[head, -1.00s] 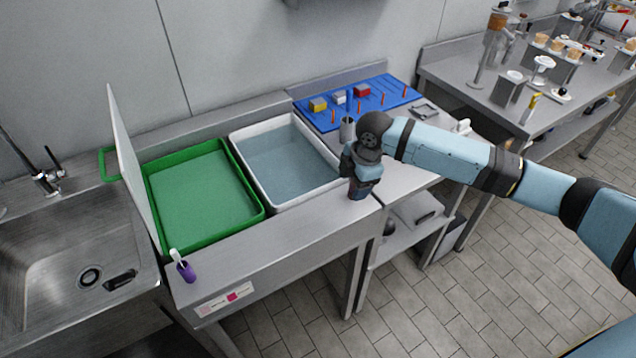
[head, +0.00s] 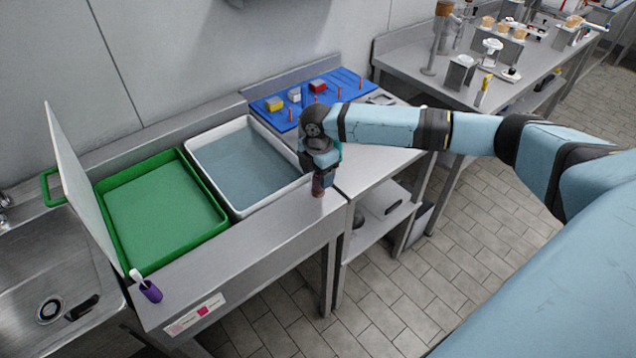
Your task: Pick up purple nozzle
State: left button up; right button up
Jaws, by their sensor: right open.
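The purple nozzle (head: 151,291) is a small purple piece with a white part beside its top. It sits near the front left corner of the steel counter, in front of the green tray (head: 215,240). My right gripper (head: 318,190) points down above the counter's front edge, right of the white-rimmed tray (head: 262,207) and well to the right of the nozzle. It is open. Its fingers are small and dark in this view, and nothing shows between them. My left gripper is not in view.
A sink (head: 25,275) lies at the left. A white board (head: 82,190) stands tilted on the green tray's left side. A blue pegboard (head: 345,98) with small blocks is behind my right arm. The counter front between the nozzle and my gripper is clear.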

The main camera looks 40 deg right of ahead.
aim_at(318, 183)
jog(key=f, duration=0.4)
jog(key=shift+w+d+f+p, duration=0.2)
jog(key=shift+f+p, duration=0.1)
jog(key=shift+f, duration=0.1)
jog(key=c, duration=1)
jog(key=shift+r, duration=0.15)
notch_tip(318, 183, up, 20)
jog(key=shift+f+b, duration=0.1)
jog(key=shift+b, duration=0.45)
